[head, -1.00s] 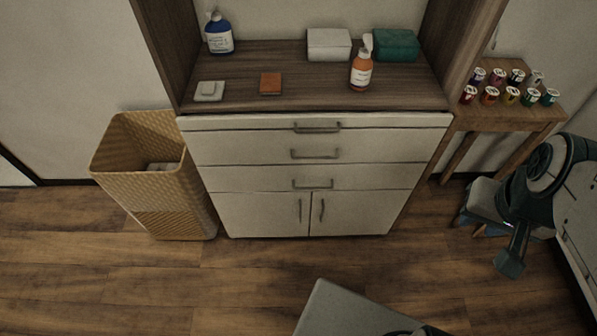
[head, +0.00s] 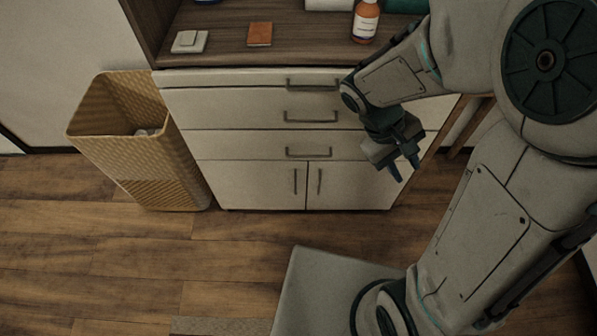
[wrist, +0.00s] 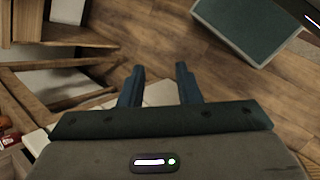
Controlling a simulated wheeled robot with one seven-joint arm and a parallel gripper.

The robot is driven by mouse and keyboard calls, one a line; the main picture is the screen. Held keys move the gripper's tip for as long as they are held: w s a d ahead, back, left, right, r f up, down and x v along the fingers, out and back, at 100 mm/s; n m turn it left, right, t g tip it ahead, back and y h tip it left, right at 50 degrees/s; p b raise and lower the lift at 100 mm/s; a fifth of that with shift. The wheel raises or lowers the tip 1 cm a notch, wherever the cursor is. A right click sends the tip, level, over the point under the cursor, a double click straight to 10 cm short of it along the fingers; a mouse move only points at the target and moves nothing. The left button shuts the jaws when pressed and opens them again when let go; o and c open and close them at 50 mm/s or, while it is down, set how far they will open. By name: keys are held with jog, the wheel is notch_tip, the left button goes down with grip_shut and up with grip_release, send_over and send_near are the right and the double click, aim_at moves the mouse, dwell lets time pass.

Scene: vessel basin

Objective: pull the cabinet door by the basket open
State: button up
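The left cabinet door (head: 245,185) is the lower door on the basket's side, with a vertical bar handle (head: 295,181) near its right edge. It is shut, flush with the right door (head: 345,187), which has its own handle (head: 319,182). The woven basket (head: 130,150) stands on the floor left of the cabinet. My gripper (head: 405,167) is open and empty, in front of the right side of the cabinet, to the right of both handles and apart from them. In the wrist view its two fingers (wrist: 160,72) are spread, with nothing between them but floor behind.
Closed drawers with bar handles (head: 308,153) sit above the doors. An orange bottle (head: 365,22), a brown-orange block (head: 260,34) and a pale dish (head: 189,41) are on the countertop. The wood floor (head: 230,240) before the left door is clear.

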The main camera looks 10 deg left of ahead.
jog(key=w+a+f+n+t+h+b, duration=0.3)
jog(key=a+f+n+t+b, duration=0.3)
jog(key=f, duration=0.7)
jog(key=w+a+f+n+t+h+b, duration=0.2)
jog(key=a+f+n+t+b, duration=0.45)
jog(key=f, duration=0.65)
jog(key=s+a+f+n+t+y+b, duration=0.3)
jog(key=a+f+n+y, duration=0.4)
jog(key=f, duration=0.4)
jog(key=s+a+f+n+t+y+b, duration=0.2)
jog(key=a+f+n+t+y+b, duration=0.1)
jog(key=a+f+n+y, duration=0.5)
jog(key=w+f+n+h+b, duration=0.1)
jog(key=w+f+h+b, duration=0.1)
jog(key=w, duration=1.1)
jog(key=shift+w+d+h, duration=0.2)
jog(key=shift+d+h, duration=0.1)
jog(key=shift+h, duration=0.1)
jog(key=shift+c, duration=0.3)
jog(key=shift+s, duration=0.1)
grip_shut()
